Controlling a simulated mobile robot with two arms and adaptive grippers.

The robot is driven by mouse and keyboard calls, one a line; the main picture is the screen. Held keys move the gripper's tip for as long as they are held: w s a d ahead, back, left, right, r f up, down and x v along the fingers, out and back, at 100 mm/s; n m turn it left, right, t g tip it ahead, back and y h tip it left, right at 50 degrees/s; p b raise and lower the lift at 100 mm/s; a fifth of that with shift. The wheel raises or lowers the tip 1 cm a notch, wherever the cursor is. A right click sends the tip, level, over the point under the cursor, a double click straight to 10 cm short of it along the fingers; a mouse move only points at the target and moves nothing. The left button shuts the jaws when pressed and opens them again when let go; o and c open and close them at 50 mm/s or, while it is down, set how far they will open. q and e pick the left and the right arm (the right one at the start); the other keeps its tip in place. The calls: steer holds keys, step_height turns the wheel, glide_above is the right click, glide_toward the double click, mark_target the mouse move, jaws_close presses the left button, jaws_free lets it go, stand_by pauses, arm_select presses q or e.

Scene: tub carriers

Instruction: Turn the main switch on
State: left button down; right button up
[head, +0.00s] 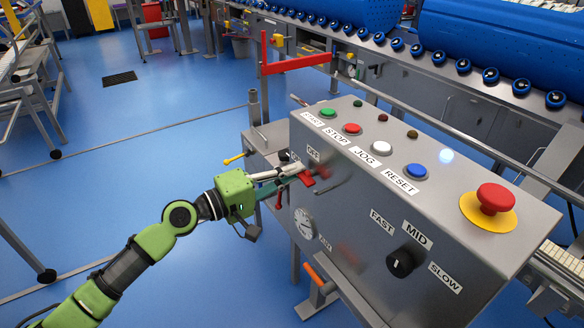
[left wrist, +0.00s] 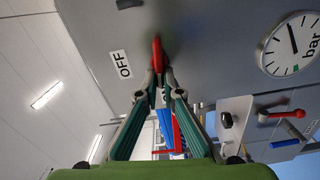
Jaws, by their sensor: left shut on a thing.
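The main switch shows as a red handle (head: 307,179) on the left part of the grey control box's front face. An OFF label (head: 313,155) is on the panel above it. My left gripper (head: 292,174) reaches in from the left and is shut on the red handle. In the left wrist view, the fingertips (left wrist: 158,80) close around the lower part of the red handle (left wrist: 157,52), and the OFF label (left wrist: 120,64) is to its left. The fingers partly hide the handle. My right gripper is in neither view.
The control box (head: 360,220) carries several buttons, a red emergency stop (head: 495,198) and a black speed knob (head: 400,263). A pressure gauge (head: 304,223) is below the switch. An orange-handled part (head: 314,273) is lower down. Blue floor (head: 130,130) is open behind my left arm.

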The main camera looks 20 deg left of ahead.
arm_select(q)
steer(key=shift+s+d+f+n+p, duration=0.15)
steer(key=shift+d+f+n+p, duration=0.2)
steer(key=shift+n, duration=0.45)
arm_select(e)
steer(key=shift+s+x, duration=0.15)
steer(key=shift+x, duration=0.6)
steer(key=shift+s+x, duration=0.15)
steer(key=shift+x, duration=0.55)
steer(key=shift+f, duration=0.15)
arm_select(q)
steer(key=c, duration=2.2)
jaws_free()
steer(key=shift+a, duration=0.1)
steer(key=shift+o, duration=0.2)
steer(key=shift+r, duration=0.1)
steer(key=shift+a, duration=0.1)
steer(key=v, duration=1.1)
steer(key=shift+s+a, duration=0.2)
steer(key=shift+s, duration=0.15)
